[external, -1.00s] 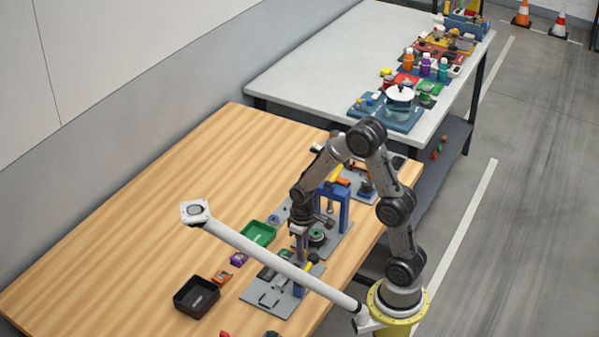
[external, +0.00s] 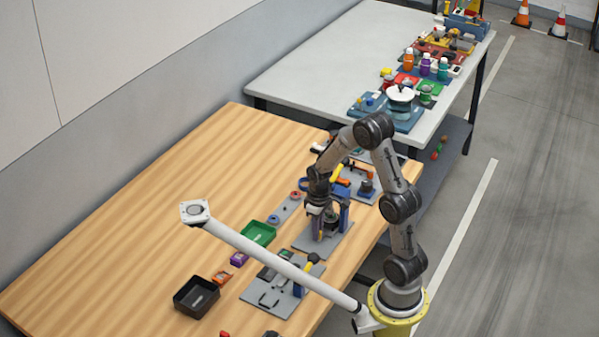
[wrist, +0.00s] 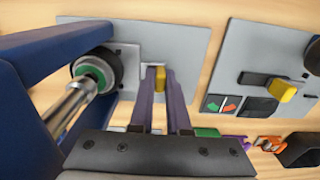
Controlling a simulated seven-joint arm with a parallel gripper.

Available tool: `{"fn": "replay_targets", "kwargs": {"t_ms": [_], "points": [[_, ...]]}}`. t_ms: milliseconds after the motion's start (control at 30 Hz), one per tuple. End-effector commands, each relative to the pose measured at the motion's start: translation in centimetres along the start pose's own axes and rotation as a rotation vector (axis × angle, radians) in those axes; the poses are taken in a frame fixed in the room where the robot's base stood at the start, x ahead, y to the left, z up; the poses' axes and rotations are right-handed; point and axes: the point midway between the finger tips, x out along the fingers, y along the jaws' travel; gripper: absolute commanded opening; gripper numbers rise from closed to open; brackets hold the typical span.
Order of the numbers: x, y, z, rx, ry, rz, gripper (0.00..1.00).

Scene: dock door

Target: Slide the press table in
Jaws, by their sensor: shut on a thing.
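The press has a blue frame (wrist: 50,50), also in the external view (external: 344,217), on a grey base plate (wrist: 190,40). Its silver ram (wrist: 70,106) points toward a round black holder with a green disc (wrist: 92,72), at left in the wrist view. The holder sits on a light grey sliding table (wrist: 128,66). A yellow handle (wrist: 160,78) stands to its right. My gripper (wrist: 162,84) has its purple fingers on both sides of this handle, shut on it. In the external view my gripper (external: 318,232) is low at the press, and the arm hides part of it.
A second grey fixture plate (wrist: 245,65) with a yellow knob (wrist: 282,90) lies to the right in the wrist view. A green tray (external: 258,233) and a black bin (external: 197,297) stand on the wooden table. A white pole (external: 270,258) crosses in front.

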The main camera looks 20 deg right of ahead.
Motion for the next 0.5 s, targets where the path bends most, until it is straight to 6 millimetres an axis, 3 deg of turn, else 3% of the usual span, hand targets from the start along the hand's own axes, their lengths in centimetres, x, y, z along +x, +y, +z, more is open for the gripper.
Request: {"fn": "replay_targets", "kwargs": {"t_ms": [100, 133, 300, 500], "points": [[-0.19, 0.57, -0.16, -0.001, 0.008, 0.011, 0.0], [-0.19, 0.59, -0.17, -0.001, 0.008, 0.011, 0.18], [-0.15, 0.5, -0.15, 0.0, 0.007, 0.009, 0.45], [-0.08, 0.36, -0.08, -0.001, 0.004, 0.007, 0.45]]}}
